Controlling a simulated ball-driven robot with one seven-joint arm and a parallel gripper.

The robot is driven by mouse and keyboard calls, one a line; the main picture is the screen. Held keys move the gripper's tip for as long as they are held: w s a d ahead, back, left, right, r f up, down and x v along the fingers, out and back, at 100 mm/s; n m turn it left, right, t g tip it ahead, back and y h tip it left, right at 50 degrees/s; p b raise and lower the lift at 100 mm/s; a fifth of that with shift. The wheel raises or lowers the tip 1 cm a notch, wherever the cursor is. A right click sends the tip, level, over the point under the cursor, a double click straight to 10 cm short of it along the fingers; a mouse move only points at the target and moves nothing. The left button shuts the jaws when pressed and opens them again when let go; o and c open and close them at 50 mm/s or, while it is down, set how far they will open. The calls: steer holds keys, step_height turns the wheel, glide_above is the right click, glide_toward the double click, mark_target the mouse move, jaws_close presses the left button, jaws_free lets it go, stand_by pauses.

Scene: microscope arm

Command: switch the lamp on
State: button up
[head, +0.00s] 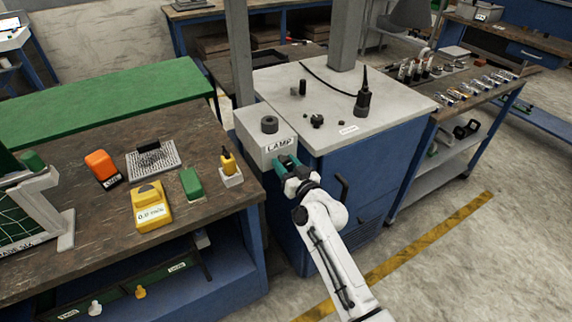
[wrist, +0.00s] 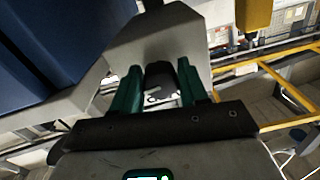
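The lamp unit is a pale grey box (head: 258,140) labelled LAMP, with a dark round knob (head: 269,125) on top. It stands between the wooden bench and the blue cabinet. My gripper (head: 285,164) is at the front face of this box, by the label, below the top knob. In the wrist view the grey box (wrist: 155,38) is straight ahead. The teal fingers (wrist: 160,90) are spread apart, with a dark shape and a white label patch between them. I cannot tell whether the fingers touch the box or the dark shape. The arm hides part of the front.
The blue cabinet (head: 365,165) with a grey top carries a black upright device (head: 363,95) and small dark knobs. The wooden bench (head: 95,220) at left holds an orange block (head: 101,165), a yellow box (head: 152,207) and a green block (head: 191,183). Floor is clear at right.

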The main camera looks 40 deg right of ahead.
steer(key=c, duration=0.6)
steer(key=shift+m, duration=0.8)
steer(key=o, duration=1)
steer(key=shift+o, duration=0.2)
steer(key=shift+s, duration=0.1)
steer(key=v, duration=1)
steer(key=shift+s+a, duration=0.15)
steer(key=shift+s, duration=0.2)
